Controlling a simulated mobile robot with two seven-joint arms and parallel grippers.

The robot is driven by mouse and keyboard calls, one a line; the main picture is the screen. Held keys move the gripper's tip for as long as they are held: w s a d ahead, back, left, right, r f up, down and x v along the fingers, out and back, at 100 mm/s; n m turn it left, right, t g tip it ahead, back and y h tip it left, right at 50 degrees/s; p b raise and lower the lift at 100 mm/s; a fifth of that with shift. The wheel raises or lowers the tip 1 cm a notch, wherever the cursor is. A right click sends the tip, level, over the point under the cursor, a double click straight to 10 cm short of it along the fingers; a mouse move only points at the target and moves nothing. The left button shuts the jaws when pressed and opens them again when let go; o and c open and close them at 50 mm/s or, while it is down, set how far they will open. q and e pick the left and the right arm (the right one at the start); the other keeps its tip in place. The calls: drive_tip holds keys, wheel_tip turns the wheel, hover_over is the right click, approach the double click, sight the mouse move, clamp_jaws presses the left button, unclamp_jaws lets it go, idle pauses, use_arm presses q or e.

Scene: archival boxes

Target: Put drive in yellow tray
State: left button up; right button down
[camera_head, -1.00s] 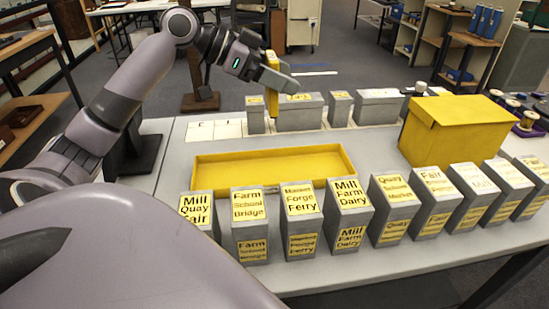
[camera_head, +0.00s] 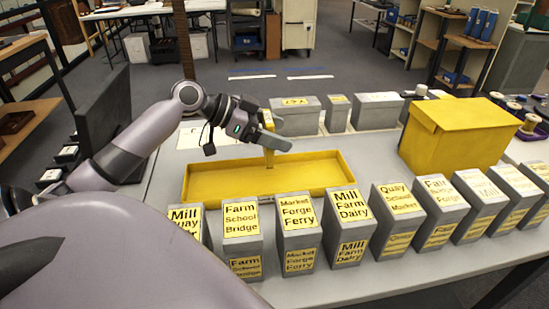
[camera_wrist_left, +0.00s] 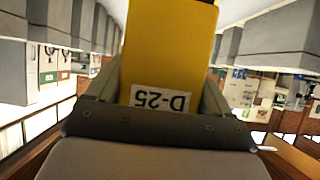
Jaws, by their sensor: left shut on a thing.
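My left gripper (camera_head: 270,142) is shut on a yellow drive (camera_head: 268,121) and holds it upright over the yellow tray (camera_head: 205,188). In the left wrist view the drive (camera_wrist_left: 168,50) fills the space between the fingers and bears a "D-25" label. The drive's lower end shows just below the fingers in the head view, in front of the tray's back wall; I cannot tell whether it touches the tray. The tray is a long, shallow, open box on the grey table and looks empty. My right gripper is not in view.
A row of grey boxes with yellow labels (camera_head: 296,220) stands along the table's front, close to the tray. Several grey boxes (camera_head: 297,115) stand behind the tray. A large yellow box (camera_head: 458,135) stands at the right. Bare table (camera_head: 378,158) lies right of the tray.

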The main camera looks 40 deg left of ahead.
use_arm(q)
wheel_tip(320, 180, down, 7)
drive_tip(key=shift+r, duration=0.1)
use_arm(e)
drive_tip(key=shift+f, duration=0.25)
use_arm(q)
drive_tip(key=o, duration=1.1)
drive_tip(key=shift+b, duration=0.3)
drive_tip(key=shift+c, duration=0.2)
drive_tip(key=p+v, duration=0.5)
drive_tip(key=v, duration=0.7)
drive_tip(key=shift+p, duration=0.3)
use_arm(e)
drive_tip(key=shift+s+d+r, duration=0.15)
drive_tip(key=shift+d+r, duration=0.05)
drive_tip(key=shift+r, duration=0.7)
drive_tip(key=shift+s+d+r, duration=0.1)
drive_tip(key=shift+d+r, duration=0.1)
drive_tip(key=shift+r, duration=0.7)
